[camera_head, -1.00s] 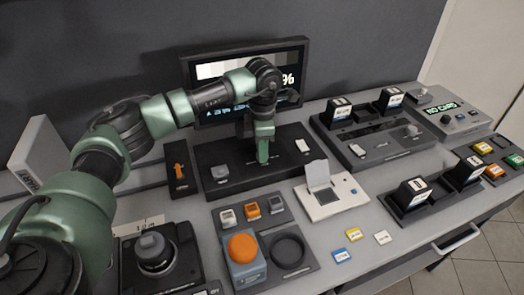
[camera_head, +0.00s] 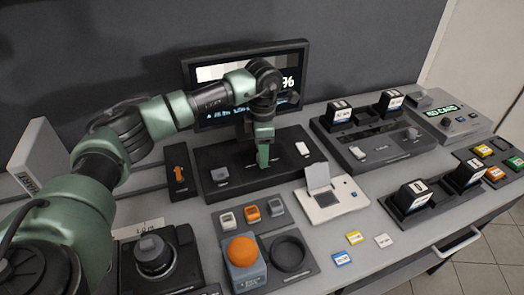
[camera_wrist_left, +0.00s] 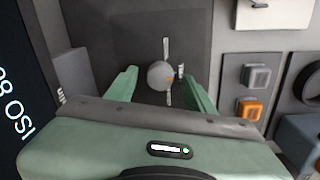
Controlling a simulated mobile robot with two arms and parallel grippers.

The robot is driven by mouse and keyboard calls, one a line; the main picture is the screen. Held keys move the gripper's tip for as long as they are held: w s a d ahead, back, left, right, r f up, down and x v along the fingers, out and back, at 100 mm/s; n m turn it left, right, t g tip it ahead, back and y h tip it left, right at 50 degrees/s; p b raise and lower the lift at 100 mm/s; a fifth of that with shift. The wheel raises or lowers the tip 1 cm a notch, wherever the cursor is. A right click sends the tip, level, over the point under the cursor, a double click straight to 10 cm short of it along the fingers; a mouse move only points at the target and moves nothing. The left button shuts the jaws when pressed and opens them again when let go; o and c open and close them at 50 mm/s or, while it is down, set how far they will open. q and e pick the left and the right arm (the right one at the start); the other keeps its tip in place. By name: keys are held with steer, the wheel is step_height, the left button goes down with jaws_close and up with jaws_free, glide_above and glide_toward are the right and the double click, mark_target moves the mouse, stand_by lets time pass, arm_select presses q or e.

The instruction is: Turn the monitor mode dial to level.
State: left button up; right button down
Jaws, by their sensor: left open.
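The monitor (camera_head: 300,52) stands at the back with its screen lit, above a dark base panel (camera_head: 222,155). The mode dial (camera_wrist_left: 160,74) is a round grey knob with a small orange mark on its right side in the left wrist view. White marks lie above and below it. My left gripper (camera_head: 263,158) points down over the middle of the base panel and hides the dial in the head view. In the left wrist view its green fingers are spread on either side of the dial, apart from it. My right gripper is not in view.
A grey knob (camera_head: 220,173) and a white switch (camera_head: 302,148) flank my gripper on the base panel. In front sit several small buttons, a large orange button (camera_head: 243,249) and a white box with a raised lid (camera_head: 325,205). An orange lever (camera_head: 180,172) stands left.

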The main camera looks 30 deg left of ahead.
arm_select(q)
step_height(320, 180, up, 8)
steer(key=shift+s+d+f+b, duration=0.15)
steer(key=shift+f+b, duration=0.1)
steer(key=shift+b, duration=0.45)
steer(key=shift+r, duration=0.1)
